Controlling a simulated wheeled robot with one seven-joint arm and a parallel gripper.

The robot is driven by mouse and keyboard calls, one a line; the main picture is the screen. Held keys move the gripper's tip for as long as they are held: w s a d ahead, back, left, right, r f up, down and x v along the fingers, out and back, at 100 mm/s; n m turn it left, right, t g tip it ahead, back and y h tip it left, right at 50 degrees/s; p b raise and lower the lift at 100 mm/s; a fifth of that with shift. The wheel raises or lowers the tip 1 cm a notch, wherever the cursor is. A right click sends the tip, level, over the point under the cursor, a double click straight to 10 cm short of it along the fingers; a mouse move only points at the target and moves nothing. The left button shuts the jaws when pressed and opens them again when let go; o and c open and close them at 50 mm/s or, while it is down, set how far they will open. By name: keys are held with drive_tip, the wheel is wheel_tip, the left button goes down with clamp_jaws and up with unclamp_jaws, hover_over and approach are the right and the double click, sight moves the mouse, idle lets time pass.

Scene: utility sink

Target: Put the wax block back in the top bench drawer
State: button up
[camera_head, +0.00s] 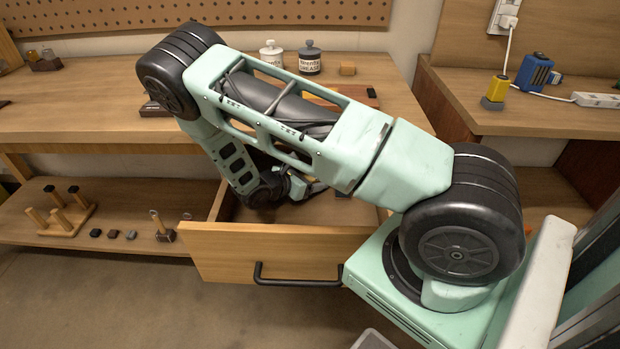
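The top bench drawer (290,250) is pulled out, with its wooden front and black handle facing me. My arm reaches over the bench and down into the drawer. My gripper (312,187) is low inside it, mostly hidden behind my own arm links, so its fingers and anything between them cannot be made out. A small brownish patch (343,194) shows beside it in the drawer; I cannot tell what it is.
Two lidded jars, one white (272,54) and one dark (309,58), stand at the back of the bench (70,105). A lower shelf (120,215) holds a peg stand (62,218) and small dark pieces.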

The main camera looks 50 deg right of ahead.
drive_tip(key=shift+r, duration=0.15)
drive_tip(key=v, duration=1.2)
